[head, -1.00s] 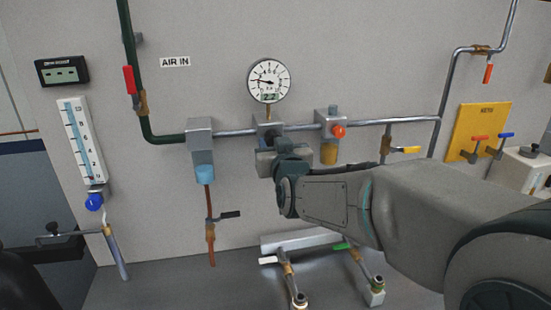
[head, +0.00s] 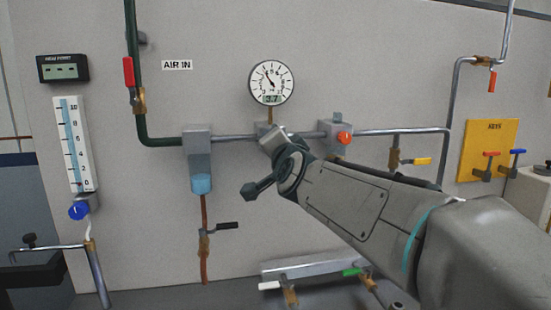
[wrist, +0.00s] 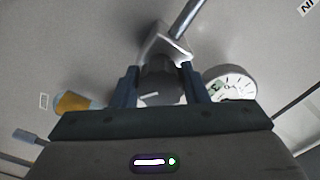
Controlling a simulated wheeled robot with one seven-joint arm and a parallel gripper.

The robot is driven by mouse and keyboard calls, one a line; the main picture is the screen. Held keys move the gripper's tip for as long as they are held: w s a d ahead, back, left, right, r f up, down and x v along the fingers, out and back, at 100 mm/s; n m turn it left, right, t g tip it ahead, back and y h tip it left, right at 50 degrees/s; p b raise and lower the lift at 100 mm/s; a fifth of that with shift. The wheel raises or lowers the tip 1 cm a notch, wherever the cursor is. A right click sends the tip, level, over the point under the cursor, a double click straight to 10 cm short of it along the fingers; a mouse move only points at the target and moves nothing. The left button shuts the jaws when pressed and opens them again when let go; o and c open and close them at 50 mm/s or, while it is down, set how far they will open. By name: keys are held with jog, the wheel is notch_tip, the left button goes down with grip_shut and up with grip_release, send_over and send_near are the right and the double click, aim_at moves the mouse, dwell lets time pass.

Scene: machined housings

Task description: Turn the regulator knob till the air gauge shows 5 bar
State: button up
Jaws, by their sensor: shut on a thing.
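The gauge also shows, tilted, in the wrist view (wrist: 230,84). In the head view my gripper and wrist hide the knob; part of the grey regulator body (head: 264,128) shows.
A grey filter unit with a blue bowl (head: 201,184) is left of the regulator. A grey unit with an orange knob (head: 344,138) is close on the right. A black-handled drain valve (head: 227,226) hangs at lower left.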

jog(key=shift+m+b, duration=0.65)
jog(key=shift+m, duration=1.45)
jog(key=shift+a, duration=0.1)
jog(key=o, duration=1)
jog(key=shift+c, duration=0.2)
